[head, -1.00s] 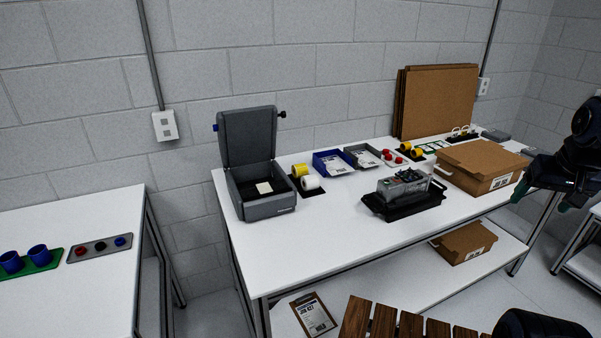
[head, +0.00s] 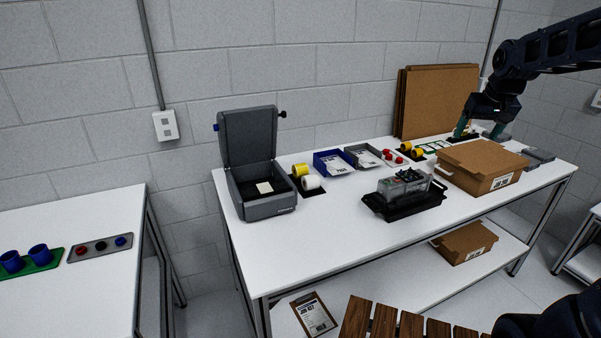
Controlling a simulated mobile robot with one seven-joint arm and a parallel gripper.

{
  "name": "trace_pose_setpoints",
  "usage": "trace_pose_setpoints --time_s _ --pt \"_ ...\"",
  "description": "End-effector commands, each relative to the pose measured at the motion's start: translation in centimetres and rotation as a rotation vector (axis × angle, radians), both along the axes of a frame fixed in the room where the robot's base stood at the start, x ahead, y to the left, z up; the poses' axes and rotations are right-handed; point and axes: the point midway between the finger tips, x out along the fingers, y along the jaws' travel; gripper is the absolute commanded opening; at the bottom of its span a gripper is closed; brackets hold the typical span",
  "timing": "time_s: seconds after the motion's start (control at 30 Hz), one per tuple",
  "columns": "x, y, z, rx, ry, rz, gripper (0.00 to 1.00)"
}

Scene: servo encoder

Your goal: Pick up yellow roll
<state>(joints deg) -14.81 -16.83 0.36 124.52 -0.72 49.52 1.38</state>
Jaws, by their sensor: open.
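A yellow roll (head: 300,170) lies beside a white roll (head: 312,183) on a dark mat, just right of the open grey box. More yellow pieces with dark parts (head: 411,149) lie further right, near small red buttons; they are too small to make out well. My gripper (head: 479,130), with green fingertips, is open and points down over the table's far right end, behind the cardboard box. It is well to the right of the yellow pieces and far from the roll beside the white one. Whether it touches the small items beneath it, I cannot tell.
The open grey box (head: 265,205) stands at the table's left. A clear-topped device on a black tray (head: 404,210) sits mid-table. A closed cardboard box (head: 483,160) is at the right. Cardboard sheets (head: 436,98) lean on the wall. The table's front left is clear.

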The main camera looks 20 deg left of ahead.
Motion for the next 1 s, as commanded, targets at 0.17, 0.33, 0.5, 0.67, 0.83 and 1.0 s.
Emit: trace_pose_setpoints --time_s 0.17,0.33,0.5,0.67,0.83,1.0 --pt "4.8 4.9 -0.4 -0.002 0.004 0.064 0.78" --pt "8.8 10.0 -1.3 -0.002 0.004 0.122 0.78" --pt "12.4 15.6 -2.8 -0.002 0.005 0.181 0.78" --pt "15.2 21.4 -4.8 -0.003 0.005 0.236 0.78" --pt "17.4 27.8 -7.5 -0.003 0.006 0.295 0.78" --pt "18.9 34.5 -10.9 -0.002 0.007 0.352 0.78"
